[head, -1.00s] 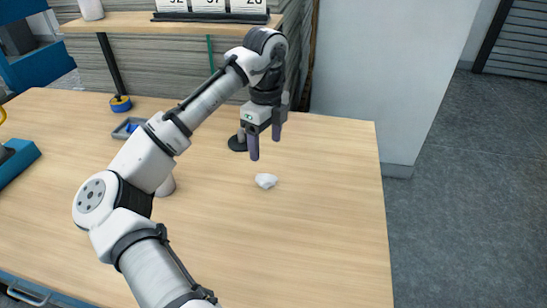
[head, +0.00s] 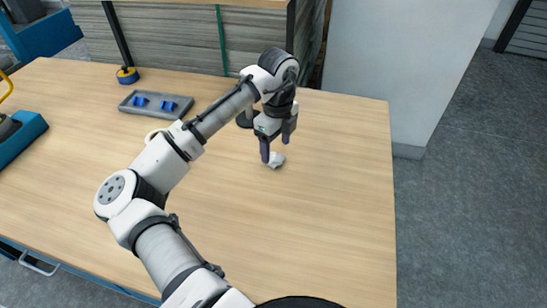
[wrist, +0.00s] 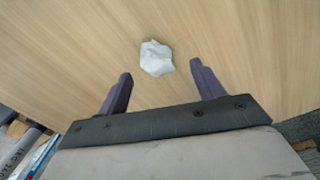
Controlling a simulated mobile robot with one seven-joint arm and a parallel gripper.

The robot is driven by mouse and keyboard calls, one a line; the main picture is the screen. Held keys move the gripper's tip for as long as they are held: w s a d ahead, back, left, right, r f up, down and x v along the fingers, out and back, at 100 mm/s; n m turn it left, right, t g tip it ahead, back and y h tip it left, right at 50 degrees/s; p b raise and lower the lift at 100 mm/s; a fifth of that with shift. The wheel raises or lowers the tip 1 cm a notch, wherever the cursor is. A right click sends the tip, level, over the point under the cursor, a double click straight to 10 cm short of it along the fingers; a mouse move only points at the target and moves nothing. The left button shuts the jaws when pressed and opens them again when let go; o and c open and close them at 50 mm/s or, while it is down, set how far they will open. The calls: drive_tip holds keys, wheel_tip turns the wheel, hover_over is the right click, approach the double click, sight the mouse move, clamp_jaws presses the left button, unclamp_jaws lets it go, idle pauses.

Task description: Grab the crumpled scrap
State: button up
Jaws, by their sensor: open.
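The crumpled scrap (head: 276,160) is a small white wad lying on the wooden table (head: 310,220). My gripper (head: 275,151) is above it in the head view, with two dark purple fingers pointing down; one finger partly overlaps the scrap there. In the wrist view the scrap (wrist: 156,58) lies on bare wood just beyond the fingertips, roughly centred between them. My gripper (wrist: 161,70) is open there, with nothing between its fingers.
A grey tray with blue pieces (head: 155,104) sits at the back left, with a blue and yellow roll (head: 127,75) behind it. A dark round object (head: 244,120) stands partly hidden behind my arm. The table's right and front areas are clear.

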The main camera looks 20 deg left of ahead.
sight(275, 157)
drive_tip(key=shift+s+f, duration=0.15)
drive_tip(key=shift+f, duration=0.8)
drive_tip(key=shift+s+f, duration=0.1)
drive_tip(key=shift+f, duration=0.8)
drive_tip(key=c, duration=1.1)
